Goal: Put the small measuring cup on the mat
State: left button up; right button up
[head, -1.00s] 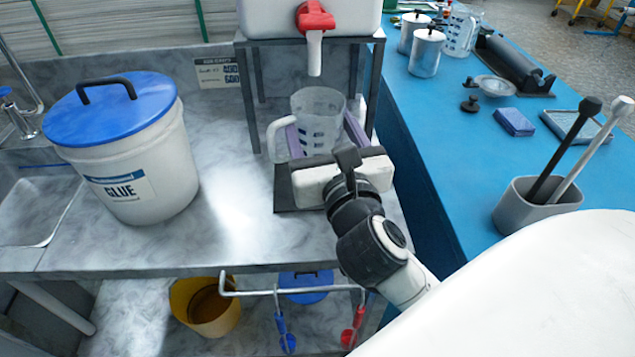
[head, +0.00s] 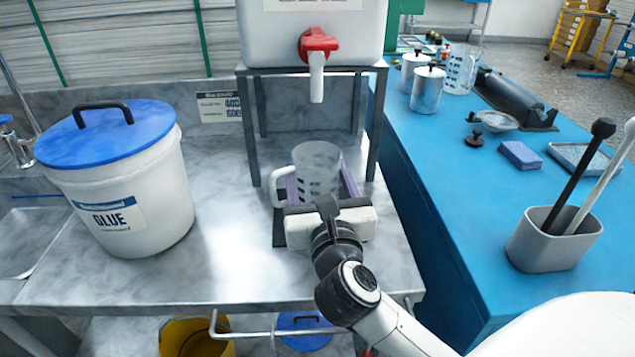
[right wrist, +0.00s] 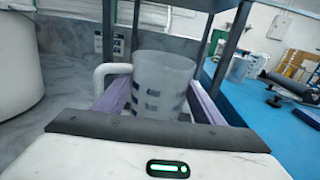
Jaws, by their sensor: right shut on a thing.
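The small measuring cup (head: 318,160), clear with dark marks and a white handle on its left, is upright in my right gripper (head: 321,182). The purple fingers are shut on its two sides; the right wrist view shows the cup (right wrist: 162,82) between them. A dark mat (head: 279,232) lies on the grey counter below the cup and gripper, mostly hidden by them. The cup's base is hidden, so I cannot tell whether it touches the mat. My left gripper is not in view.
A metal stand (head: 250,130) holds a white tank with a red tap (head: 317,44) above and behind the cup. A glue bucket (head: 120,195) stands left. Right, the blue table (head: 440,160) holds a larger jug (head: 459,72), tins and a grey tool holder (head: 550,240).

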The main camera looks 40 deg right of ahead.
jog(key=shift+f, duration=0.45)
jog(key=o, duration=1.1)
